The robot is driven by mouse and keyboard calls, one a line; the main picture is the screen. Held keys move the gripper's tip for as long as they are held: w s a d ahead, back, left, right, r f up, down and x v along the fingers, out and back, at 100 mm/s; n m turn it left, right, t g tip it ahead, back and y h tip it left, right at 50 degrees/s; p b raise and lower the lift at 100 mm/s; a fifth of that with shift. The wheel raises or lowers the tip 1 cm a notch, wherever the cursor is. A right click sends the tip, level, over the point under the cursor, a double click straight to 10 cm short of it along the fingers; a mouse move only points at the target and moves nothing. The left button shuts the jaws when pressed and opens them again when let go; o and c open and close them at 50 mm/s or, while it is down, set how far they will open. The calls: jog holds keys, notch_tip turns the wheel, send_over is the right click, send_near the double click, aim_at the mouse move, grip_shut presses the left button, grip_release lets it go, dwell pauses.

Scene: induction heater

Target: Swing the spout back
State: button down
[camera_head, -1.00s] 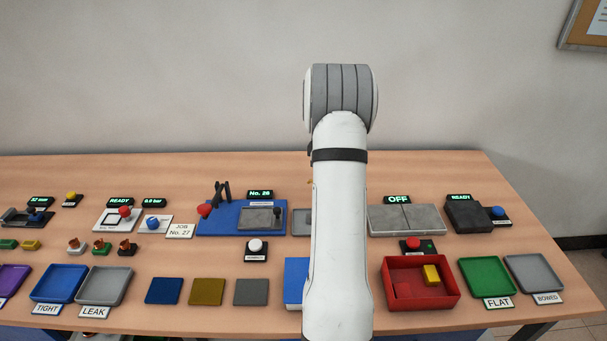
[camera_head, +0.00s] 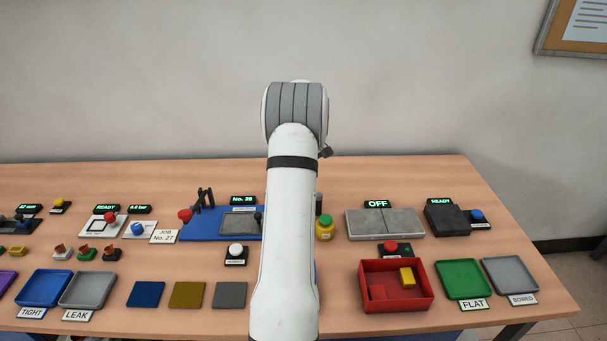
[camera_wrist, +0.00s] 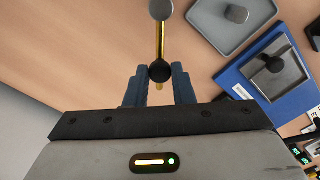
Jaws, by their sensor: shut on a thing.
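In the wrist view a thin yellow bar (camera_wrist: 161,42), which I take to be the spout, runs from a grey round cap (camera_wrist: 161,9) at the top edge toward my gripper (camera_wrist: 159,80). A black round knob (camera_wrist: 160,71) on the bar sits between the blue fingers, which are shut on it. In the head view my arm hides the gripper and the spout.
In the head view a yellow jar with a green top (camera_head: 325,229) stands just right of my arm, near a grey double plate (camera_head: 384,223). A blue board (camera_head: 190,228) lies left. The wrist view shows a grey tray (camera_wrist: 207,24) close right of the bar.

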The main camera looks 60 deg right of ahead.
jog(key=shift+w+d+r, duration=0.1)
jog(key=shift+d+r, duration=0.1)
jog(key=shift+d, duration=0.15)
jog(key=c, duration=1.2)
grip_release()
jog(key=shift+f, duration=0.15)
jog(key=shift+c, duration=0.2)
notch_tip(320, 180, up, 8)
jog(key=shift+f+b, duration=0.1)
jog(key=shift+b, duration=0.2)
